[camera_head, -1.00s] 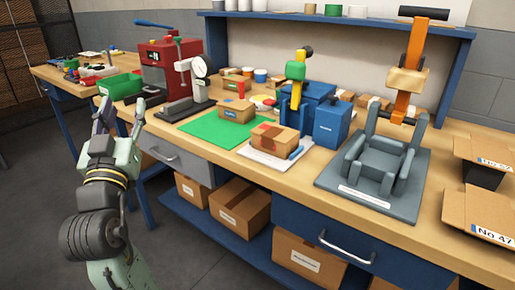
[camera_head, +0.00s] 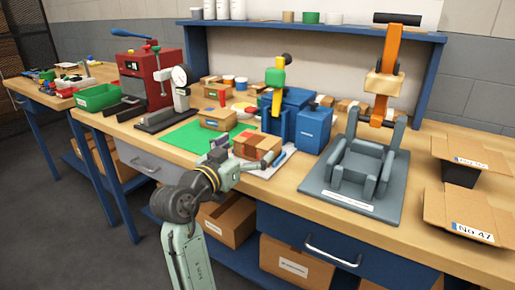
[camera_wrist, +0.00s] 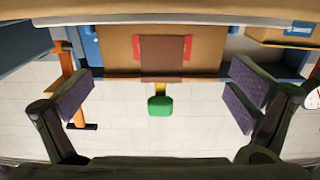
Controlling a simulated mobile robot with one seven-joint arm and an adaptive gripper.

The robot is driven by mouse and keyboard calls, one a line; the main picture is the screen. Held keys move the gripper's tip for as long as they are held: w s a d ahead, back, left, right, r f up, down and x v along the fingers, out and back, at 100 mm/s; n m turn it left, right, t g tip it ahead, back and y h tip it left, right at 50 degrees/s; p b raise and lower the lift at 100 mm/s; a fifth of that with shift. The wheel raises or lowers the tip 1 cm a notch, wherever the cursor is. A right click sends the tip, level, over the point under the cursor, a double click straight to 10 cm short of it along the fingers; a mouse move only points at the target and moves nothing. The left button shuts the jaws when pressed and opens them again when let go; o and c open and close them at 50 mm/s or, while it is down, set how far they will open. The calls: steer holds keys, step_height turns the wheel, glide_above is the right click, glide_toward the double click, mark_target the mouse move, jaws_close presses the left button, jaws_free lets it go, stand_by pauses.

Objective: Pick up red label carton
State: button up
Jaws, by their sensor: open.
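The red label carton (camera_head: 257,144) is a small brown box with red patches and a darker brown strip. It lies on a white sheet (camera_head: 278,164) near the front edge of the bench. In the wrist view the carton (camera_wrist: 207,52) fills the upper middle, with red on both sides of the strip. My gripper (camera_head: 244,158) is open at the carton's near side, one finger toward its left and one toward its right. In the wrist view the gripper (camera_wrist: 160,95) has its pads wide apart with nothing held between them. I cannot tell whether a finger touches the carton.
A blue machine (camera_head: 312,125) with a yellow post stands behind the carton, and a grey fixture (camera_head: 357,172) is to the right. A blue-labelled carton (camera_head: 217,120) is behind left on a green mat (camera_head: 187,138). Open cartons (camera_head: 466,210) stand at far right.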

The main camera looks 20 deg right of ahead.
steer(key=shift+p+x, duration=0.45)
steer(key=shift+x, duration=1.55)
steer(key=shift+w+a+f, duration=0.1)
steer(key=shift+c, duration=0.4)
steer(key=c, duration=0.9)
